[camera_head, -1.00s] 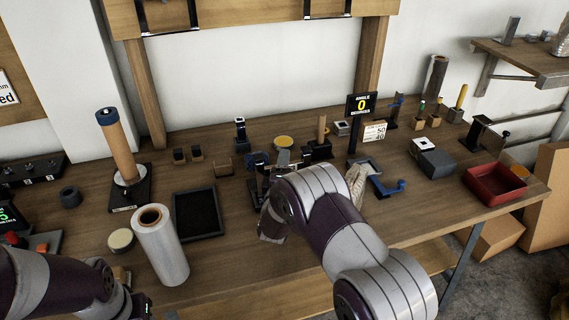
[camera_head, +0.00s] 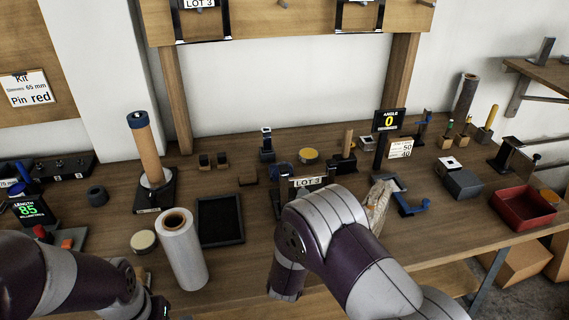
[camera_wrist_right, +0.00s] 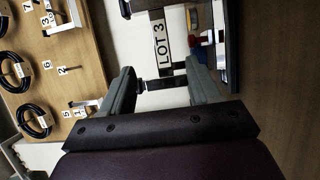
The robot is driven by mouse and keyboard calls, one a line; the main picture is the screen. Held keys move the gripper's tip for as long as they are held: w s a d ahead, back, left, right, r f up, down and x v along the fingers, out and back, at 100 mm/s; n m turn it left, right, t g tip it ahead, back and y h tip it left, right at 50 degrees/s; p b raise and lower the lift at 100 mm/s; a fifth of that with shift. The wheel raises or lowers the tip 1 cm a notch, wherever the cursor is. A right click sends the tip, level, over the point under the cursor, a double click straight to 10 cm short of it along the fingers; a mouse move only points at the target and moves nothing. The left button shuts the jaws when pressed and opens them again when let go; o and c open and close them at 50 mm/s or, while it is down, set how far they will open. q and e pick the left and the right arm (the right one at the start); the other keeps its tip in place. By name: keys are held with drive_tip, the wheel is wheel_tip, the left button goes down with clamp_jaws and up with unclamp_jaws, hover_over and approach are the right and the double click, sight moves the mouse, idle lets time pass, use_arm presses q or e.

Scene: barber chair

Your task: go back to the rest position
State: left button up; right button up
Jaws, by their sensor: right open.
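My right arm reaches in from the lower right in the head view, bent over the front middle of the bench. Its gripper is hidden behind the wrist there. In the right wrist view my right gripper (camera_wrist_right: 160,67) is open, its two grey fingers apart with nothing between them. A "LOT 3" plate on a dark stand (camera_head: 309,182) stands just beyond the wrist in the head view; the plate also shows past the fingertips in the right wrist view (camera_wrist_right: 159,38). My left arm lies across the lower left corner of the head view, its fingers out of sight.
A clear wrapped roll (camera_head: 185,250) stands close to my left arm.

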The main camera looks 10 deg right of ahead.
drive_tip(key=s+d+r+m+g+y+p, duration=0.2)
drive_tip(key=s+m+g, duration=0.4)
drive_tip(key=s, duration=0.6)
drive_tip(key=s+d+r+m+g+y+p, duration=0.1)
drive_tip(key=s+r+m+g+y+p, duration=0.3)
drive_tip(key=s+g, duration=0.5)
drive_tip(key=s+r+m+p, duration=0.2)
drive_tip(key=s+m+p, duration=0.1)
drive_tip(key=shift+s+d+m, duration=0.3)
drive_tip(key=shift+s+d, duration=0.05)
drive_tip(key=shift+d, duration=0.05)
